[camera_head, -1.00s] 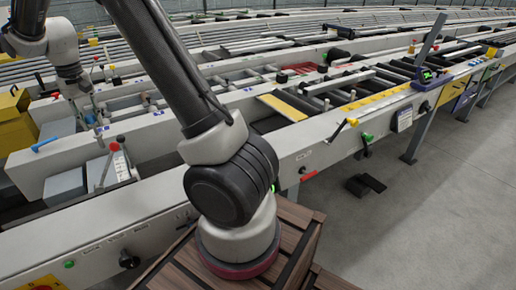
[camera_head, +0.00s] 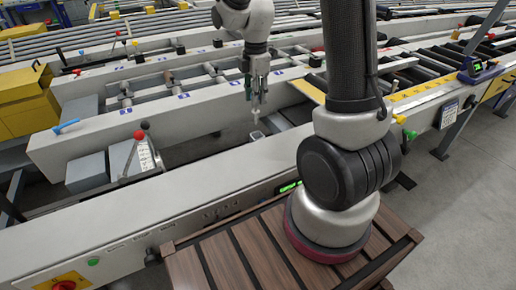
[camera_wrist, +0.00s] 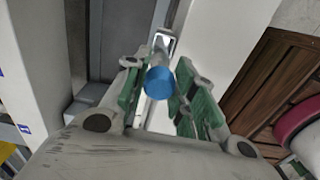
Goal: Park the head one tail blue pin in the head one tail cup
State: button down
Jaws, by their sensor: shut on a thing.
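My gripper (camera_head: 257,108) points down over the grey machine frame (camera_head: 222,172), right of centre of the near beam's gap. In the wrist view its green-padded fingers (camera_wrist: 158,88) stand on both sides of a pin with a round blue end (camera_wrist: 160,83), and they are shut on it. A pale metal shank (camera_wrist: 163,45) runs away from the blue end. In the head view a small pale tip (camera_head: 256,135) shows below the fingers. I cannot make out which part is the head one tail cup.
A lever with red knob (camera_head: 139,135) and a blue-handled lever (camera_head: 66,126) stand to the left. A yellow box (camera_head: 22,100) is at far left. A yellow-edged plate (camera_head: 308,91) lies right of my gripper. Slatted brown wood (camera_head: 225,262) is in front.

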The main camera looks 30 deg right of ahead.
jog(key=shift+s+f+n, duration=0.2)
jog(key=shift+s+n, duration=0.15)
jog(key=shift+n, duration=0.05)
notch_tip(320, 180, down, 10)
jog(key=shift+r, duration=0.1)
jog(key=c, duration=1.2)
grip_release()
